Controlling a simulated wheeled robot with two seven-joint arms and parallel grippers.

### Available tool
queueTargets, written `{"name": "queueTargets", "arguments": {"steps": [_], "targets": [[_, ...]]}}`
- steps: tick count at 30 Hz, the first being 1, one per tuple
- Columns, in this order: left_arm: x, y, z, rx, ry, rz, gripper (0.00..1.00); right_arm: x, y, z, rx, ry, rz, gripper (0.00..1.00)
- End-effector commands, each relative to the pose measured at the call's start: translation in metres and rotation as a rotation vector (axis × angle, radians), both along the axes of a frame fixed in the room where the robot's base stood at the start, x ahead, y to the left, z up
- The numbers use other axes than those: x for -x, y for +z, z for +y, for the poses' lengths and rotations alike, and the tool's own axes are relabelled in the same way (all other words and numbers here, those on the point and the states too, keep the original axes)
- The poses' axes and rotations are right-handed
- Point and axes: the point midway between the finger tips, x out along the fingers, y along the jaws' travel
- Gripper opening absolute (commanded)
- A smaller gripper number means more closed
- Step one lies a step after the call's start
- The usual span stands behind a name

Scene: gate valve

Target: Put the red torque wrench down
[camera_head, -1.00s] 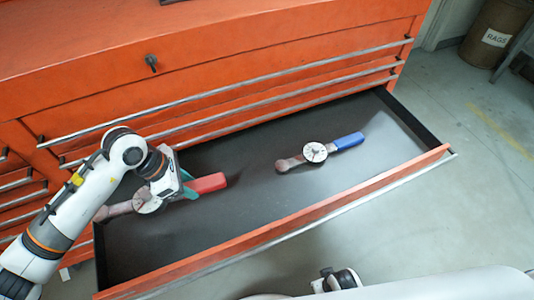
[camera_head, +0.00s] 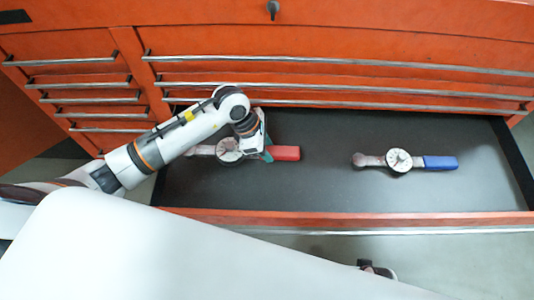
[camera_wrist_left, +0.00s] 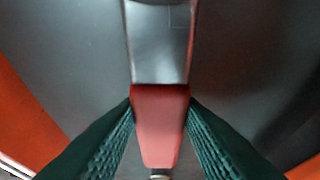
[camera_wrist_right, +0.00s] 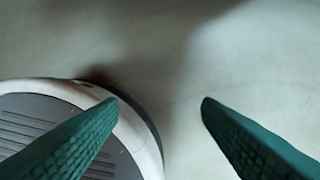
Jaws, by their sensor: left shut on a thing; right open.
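The red torque wrench (camera_head: 284,153) has a red handle, a round white dial and a metal head. It is in the left part of the open drawer, with its head to the left. My left gripper (camera_head: 265,154) is over it, with its green fingers shut on the red handle. In the left wrist view the red handle (camera_wrist_left: 160,120) is between both fingers. I cannot tell whether the wrench touches the drawer floor. My right gripper (camera_wrist_right: 160,105) is open and empty above the pale floor; in the head view only a small part near the bottom edge may show.
A blue-handled torque wrench (camera_head: 438,162) with a dial lies in the right part of the drawer. The drawer (camera_head: 320,190) has a dark floor and an orange front edge. The orange cabinet (camera_head: 400,40) stands behind it. The drawer floor between the two wrenches is clear.

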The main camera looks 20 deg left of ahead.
Motion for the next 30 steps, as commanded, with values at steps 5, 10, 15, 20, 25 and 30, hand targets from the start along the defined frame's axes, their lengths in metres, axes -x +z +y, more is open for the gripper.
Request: {"name": "queueTargets", "arguments": {"steps": [5,10,15,20,25,30], "targets": [[0.0,-0.022,-0.001,0.002,0.001,0.0,0.0,-0.005,0.011,0.0,-0.001,-0.001,-0.009,0.59],[-0.001,-0.032,0.0,0.003,0.001,-0.004,0.0,-0.006,0.018,0.0,0.0,-0.002,-0.01,0.59],[-0.001,-0.031,0.0,0.002,0.0,-0.004,0.0,-0.006,0.017,0.0,0.0,-0.002,-0.01,0.59],[-0.001,-0.033,0.0,0.002,0.0,-0.004,0.0,-0.008,0.021,0.001,-0.001,-0.002,-0.013,0.59],[0.0,-0.035,0.0,0.0,0.0,0.0,0.48,-0.008,0.023,0.001,-0.001,-0.002,-0.013,0.59],[0.0,-0.035,0.0,0.0,0.0,0.0,0.55,-0.008,0.023,0.001,-0.001,-0.002,-0.012,0.59]]}}
